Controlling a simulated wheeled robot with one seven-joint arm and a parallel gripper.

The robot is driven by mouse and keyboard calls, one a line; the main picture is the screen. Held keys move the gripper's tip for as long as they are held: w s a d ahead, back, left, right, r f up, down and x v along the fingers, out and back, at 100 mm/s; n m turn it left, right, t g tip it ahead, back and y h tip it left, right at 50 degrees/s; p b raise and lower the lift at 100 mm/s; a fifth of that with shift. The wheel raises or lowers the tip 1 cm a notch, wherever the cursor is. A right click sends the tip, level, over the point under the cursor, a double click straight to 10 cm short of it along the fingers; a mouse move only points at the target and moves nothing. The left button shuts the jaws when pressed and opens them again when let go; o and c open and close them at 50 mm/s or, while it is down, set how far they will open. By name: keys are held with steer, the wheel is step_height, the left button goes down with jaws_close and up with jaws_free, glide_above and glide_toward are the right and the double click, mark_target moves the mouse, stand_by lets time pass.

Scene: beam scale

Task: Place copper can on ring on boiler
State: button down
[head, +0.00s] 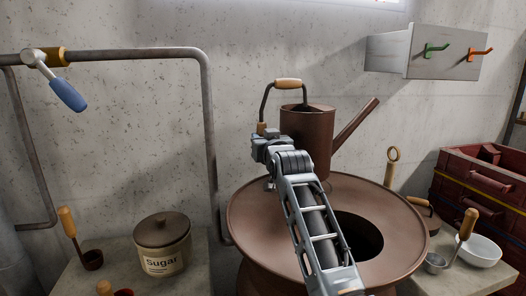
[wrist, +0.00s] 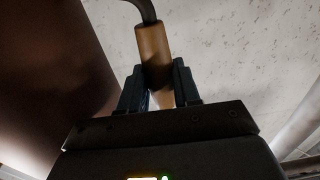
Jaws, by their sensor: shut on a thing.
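The copper can (head: 308,138) is a brown watering can with a spout to the right and a dark handle with wooden grips at its top and left side. It stands upright over the far part of the boiler (head: 245,207), a wide brown round top with a dark hole. I cannot tell whether its base touches the boiler. My gripper (wrist: 160,85) is shut on the can's wooden side grip (wrist: 153,52), with the brown can body at the left of the wrist view. My arm hides part of the boiler. I cannot make out the ring.
A sugar pot (head: 162,245) and wooden-handled ladles stand on the left counter. A white bowl (head: 478,251) and red boxes (head: 482,180) are at the right. A pipe (head: 208,140) runs along the wall. A hook rack (head: 425,52) hangs at upper right.

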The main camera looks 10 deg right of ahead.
steer(key=shift+f+p, duration=0.6)
steer(key=shift+f, duration=1.45)
steer(key=c, duration=0.8)
jaws_free()
steer(key=shift+f, duration=0.1)
steer(key=s+b, duration=0.2)
steer(key=s, duration=1)
steer(key=shift+d, duration=0.15)
